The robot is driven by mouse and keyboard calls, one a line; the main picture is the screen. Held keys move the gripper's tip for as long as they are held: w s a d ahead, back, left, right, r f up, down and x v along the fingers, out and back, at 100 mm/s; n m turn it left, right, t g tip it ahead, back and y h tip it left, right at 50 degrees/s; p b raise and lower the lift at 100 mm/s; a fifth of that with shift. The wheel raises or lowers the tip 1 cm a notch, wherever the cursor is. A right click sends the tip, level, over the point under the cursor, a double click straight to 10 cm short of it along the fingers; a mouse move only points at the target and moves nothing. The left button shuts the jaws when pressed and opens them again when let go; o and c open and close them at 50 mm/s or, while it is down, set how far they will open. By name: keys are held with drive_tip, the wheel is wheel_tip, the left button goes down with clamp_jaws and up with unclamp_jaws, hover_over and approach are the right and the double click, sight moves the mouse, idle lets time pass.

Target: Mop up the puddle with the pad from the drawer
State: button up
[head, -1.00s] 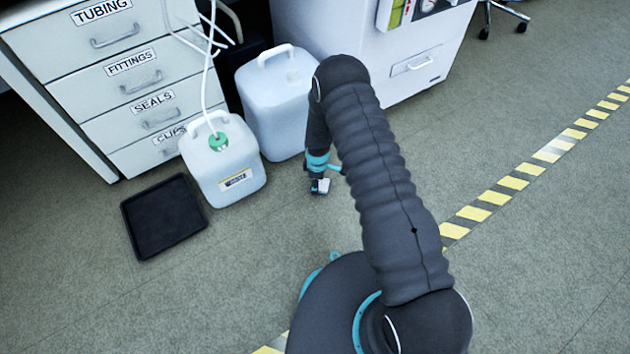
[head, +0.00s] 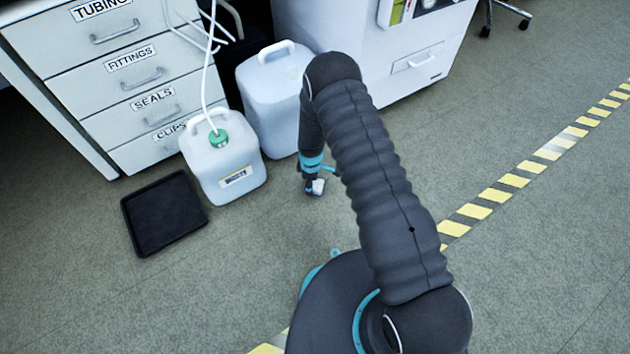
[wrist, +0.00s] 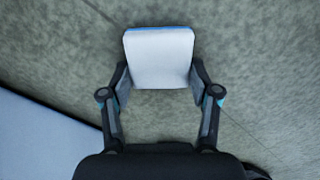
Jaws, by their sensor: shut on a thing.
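A small white pad with a blue edge (wrist: 160,60) is held between the fingers of my gripper (wrist: 160,85) in the wrist view. In the head view the white pad (head: 318,187) shows at the tip of my gripper (head: 313,186), low over or at the floor, right of the white jugs. I cannot tell whether the pad touches the floor. The floor around the pad looks darker and mottled in the wrist view, but no clear puddle outline can be made out. The drawers (head: 131,58), labelled TUBING, FITTINGS, SEALS and CLIPS, all look shut.
A white jug with a green cap and tubes (head: 225,165) stands left of my gripper. A larger white jug (head: 270,105) is behind it. A black tray (head: 163,213) lies on the floor at left. A white cabinet (head: 400,50) stands behind. Open floor lies right, crossed by yellow-black tape (head: 495,195).

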drive_tip(key=shift+s+a, duration=0.35)
drive_tip(key=shift+a, duration=0.2)
drive_tip(key=shift+w+d+b, duration=0.45)
drive_tip(key=shift+w+d, duration=0.15)
drive_tip(key=shift+d, duration=0.25)
drive_tip(key=shift+r, duration=0.15)
idle(0.5)
drive_tip(key=shift+r+p, duration=1.6)
drive_tip(key=shift+r, duration=1.8)
